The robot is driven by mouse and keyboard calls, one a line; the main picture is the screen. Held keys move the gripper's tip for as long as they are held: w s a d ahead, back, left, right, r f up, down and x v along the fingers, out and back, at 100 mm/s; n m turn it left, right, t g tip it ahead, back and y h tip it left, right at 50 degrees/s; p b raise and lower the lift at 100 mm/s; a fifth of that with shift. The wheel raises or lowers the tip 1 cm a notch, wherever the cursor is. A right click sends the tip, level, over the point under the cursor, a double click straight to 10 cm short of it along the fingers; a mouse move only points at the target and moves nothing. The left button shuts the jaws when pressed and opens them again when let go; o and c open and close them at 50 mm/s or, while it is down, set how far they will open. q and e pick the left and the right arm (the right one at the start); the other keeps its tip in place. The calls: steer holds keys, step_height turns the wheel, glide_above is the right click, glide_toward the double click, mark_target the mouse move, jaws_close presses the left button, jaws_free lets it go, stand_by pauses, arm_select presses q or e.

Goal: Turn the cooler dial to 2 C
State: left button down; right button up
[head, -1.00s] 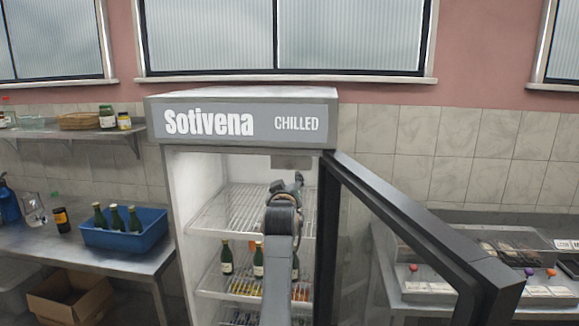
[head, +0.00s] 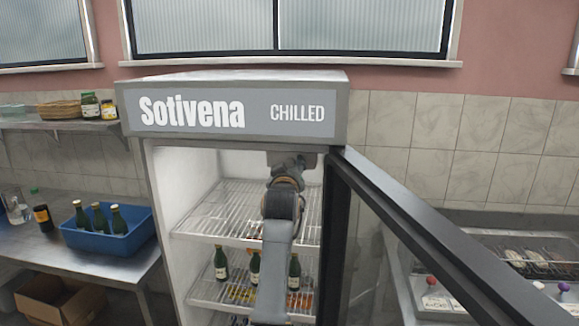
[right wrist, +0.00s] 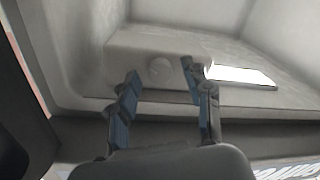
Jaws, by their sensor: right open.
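The cooler (head: 232,112) stands open, its glass door (head: 400,215) swung out to the right. In the right wrist view a pale round dial (right wrist: 160,70) sits on a housing at the cooler's inside top. The dial's markings are too faint to read. My right gripper (right wrist: 160,92) is open and empty, with the dial between and just beyond its fingertips, apparently not touching. In the head view my right gripper (head: 290,165) is inside the top of the cooler, partly hidden by its own wrist, in front of the grey dial housing. My left gripper is not in view.
Wire shelves (head: 215,215) with bottles lie below my right arm. The open door's frame is close on the arm's right. A lit white panel (right wrist: 242,75) is right of the dial. A blue crate (head: 105,240) of bottles stands on the left counter.

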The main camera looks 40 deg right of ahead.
steer(key=shift+s+a+r, duration=0.1)
steer(key=shift+a+r, duration=0.05)
steer(key=shift+a, duration=0.1)
steer(key=c, duration=0.4)
jaws_close()
steer(key=shift+m, duration=0.3)
steer(key=shift+m+b, duration=0.6)
steer(key=m+b, duration=0.2)
steer(key=m, duration=0.3)
steer(key=shift+h, duration=0.3)
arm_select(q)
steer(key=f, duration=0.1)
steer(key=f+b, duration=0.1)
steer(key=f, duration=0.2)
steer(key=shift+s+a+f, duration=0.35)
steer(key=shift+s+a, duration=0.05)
arm_select(e)
steer(key=m, duration=0.5)
steer(key=shift+s+m, duration=0.1)
steer(key=shift+m, duration=0.3)
